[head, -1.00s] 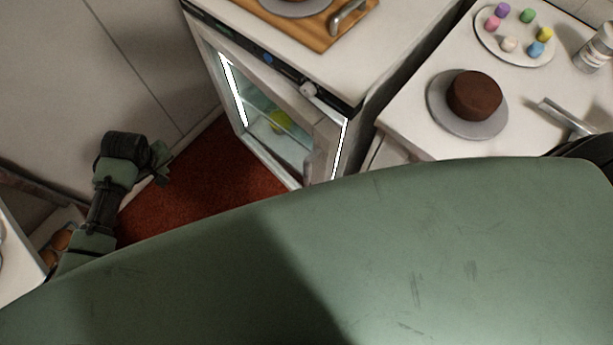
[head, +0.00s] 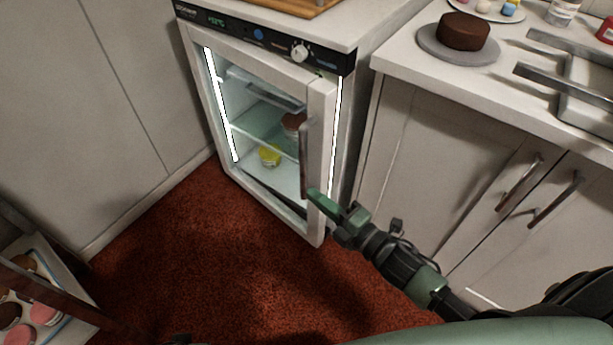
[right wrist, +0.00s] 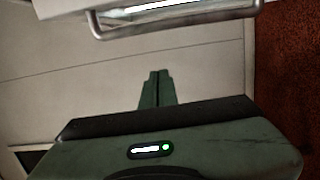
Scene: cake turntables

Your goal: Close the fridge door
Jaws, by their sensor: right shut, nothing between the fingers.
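The fridge (head: 345,62) is a small white unit with a black control strip. Its glass door (head: 318,150) has a white frame and an upright metal handle (head: 304,160) on the right side. A lit strip shows past the door's right edge, so the door looks slightly ajar. My right gripper (head: 314,194) is shut and empty, its tips by the handle's lower end; I cannot tell whether they touch. My left gripper is out of view.
Cabinets (head: 430,150) with handles stand right of the fridge, under a counter with a chocolate cake (head: 464,31). Red carpet (head: 220,270) lies open before the fridge. A tray of round pastries (head: 30,320) is at lower left.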

